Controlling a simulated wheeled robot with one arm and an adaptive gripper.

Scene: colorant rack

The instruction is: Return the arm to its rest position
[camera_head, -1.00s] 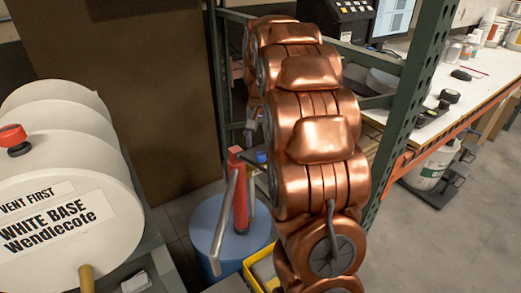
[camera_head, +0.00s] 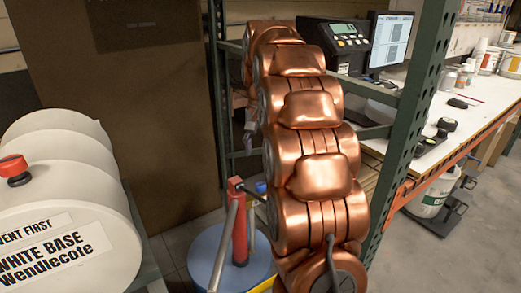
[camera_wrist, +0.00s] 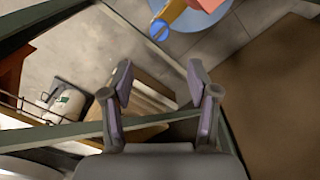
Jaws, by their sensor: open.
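My copper-coloured arm rises through the middle of the head view and hides part of what is behind it. My gripper (camera_wrist: 160,92) shows in the wrist view with its two fingers spread apart and nothing between them. Its fingers are over a dark gap beside green rack beams, with the floor below. My gripper cannot be made out in the head view.
A green rack post (camera_head: 415,120) stands close to the arm's right. White drums (camera_head: 62,215) labelled White Base are at left. A red-handled pump stands on a blue drum (camera_head: 205,250).

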